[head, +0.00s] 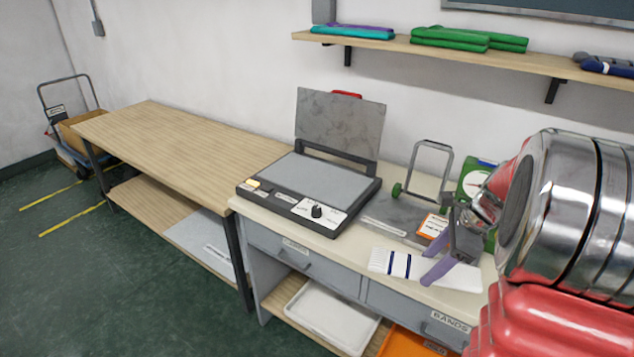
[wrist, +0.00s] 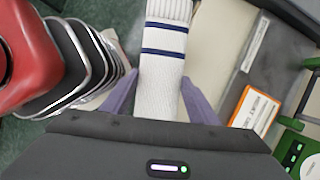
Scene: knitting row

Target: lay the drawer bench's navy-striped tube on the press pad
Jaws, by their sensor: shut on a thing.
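The navy-striped tube (head: 386,262) is white and knitted, with two navy bands near its left end. It is over the front right of the drawer bench (head: 345,252); I cannot tell whether it touches the top. My gripper (head: 438,272) is shut on it, its purple fingers on either side. In the wrist view the tube (wrist: 163,75) runs between the fingertips (wrist: 160,98), its ribbed end at the top. The press pad (head: 312,184) is a bare grey plate left of my gripper, with its lid (head: 338,125) raised behind it.
A grey device with a handle (head: 430,160) and an orange label stands behind the tube, beside a green dial scale (head: 475,178). An empty wooden table (head: 175,140) is to the left. A wall shelf (head: 400,44) holds folded knits. A white tray (head: 330,318) is below.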

